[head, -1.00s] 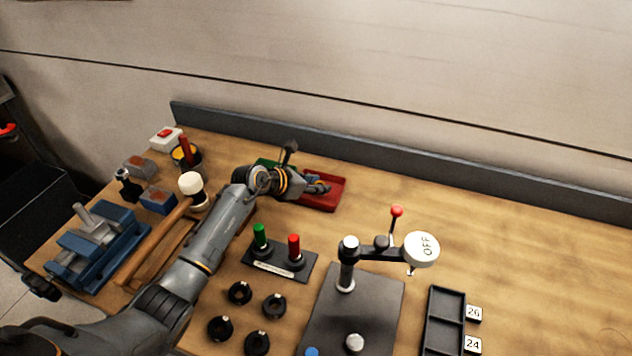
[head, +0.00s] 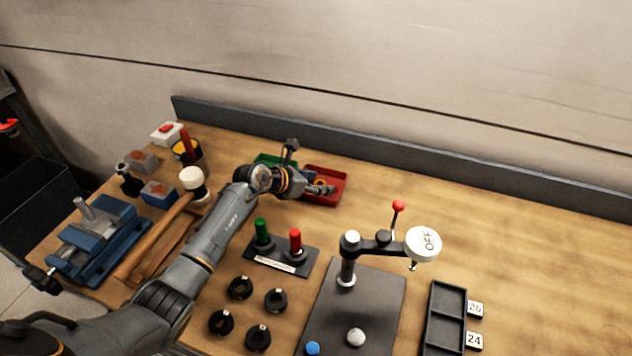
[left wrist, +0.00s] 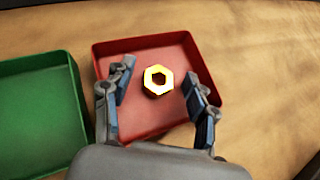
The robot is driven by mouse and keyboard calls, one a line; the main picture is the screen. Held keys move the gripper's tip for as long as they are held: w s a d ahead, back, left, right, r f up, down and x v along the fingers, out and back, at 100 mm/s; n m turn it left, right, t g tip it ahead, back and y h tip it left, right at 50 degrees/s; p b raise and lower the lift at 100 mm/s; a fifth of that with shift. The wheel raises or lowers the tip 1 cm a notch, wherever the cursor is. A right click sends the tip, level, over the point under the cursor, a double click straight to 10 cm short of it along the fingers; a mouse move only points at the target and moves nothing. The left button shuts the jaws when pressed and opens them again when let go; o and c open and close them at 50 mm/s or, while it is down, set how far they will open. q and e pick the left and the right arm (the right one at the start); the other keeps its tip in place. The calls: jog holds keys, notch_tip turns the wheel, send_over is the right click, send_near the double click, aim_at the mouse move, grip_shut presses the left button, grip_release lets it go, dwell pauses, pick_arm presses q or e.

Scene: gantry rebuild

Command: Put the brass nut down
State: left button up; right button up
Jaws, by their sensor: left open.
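The brass nut (left wrist: 158,80) lies in the red tray (left wrist: 141,44), as the left wrist view shows. It sits between the two spread fingers of my left gripper (left wrist: 157,98), with clear gaps on both sides. In the head view my left gripper (head: 320,188) is over the red tray (head: 341,176). The nut is too small and too covered by the gripper to make out clearly there. My left gripper is open. My right gripper is not in view.
A green tray (left wrist: 40,110) stands left of the red one. A stand with green and red posts (head: 281,260), several black rings (head: 240,288) and a plate with an OFF-marked arm (head: 422,244) are nearer.

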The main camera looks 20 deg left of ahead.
pick_arm(q)
jog(key=shift+r, duration=0.25)
jog(key=shift+r+p, duration=0.45)
jog(key=shift+p, duration=0.1)
jog(key=b+v, duration=0.1)
jog(key=v, duration=0.4)
jog(key=b+v, duration=0.1)
jog(key=v, duration=0.4)
jog(key=shift+s+a+f, duration=0.15)
jog(key=shift+s+a, duration=0.15)
jog(key=shift+s+a+r, duration=0.2)
jog(key=shift+s+r, duration=0.2)
jog(key=shift+s, duration=0.05)
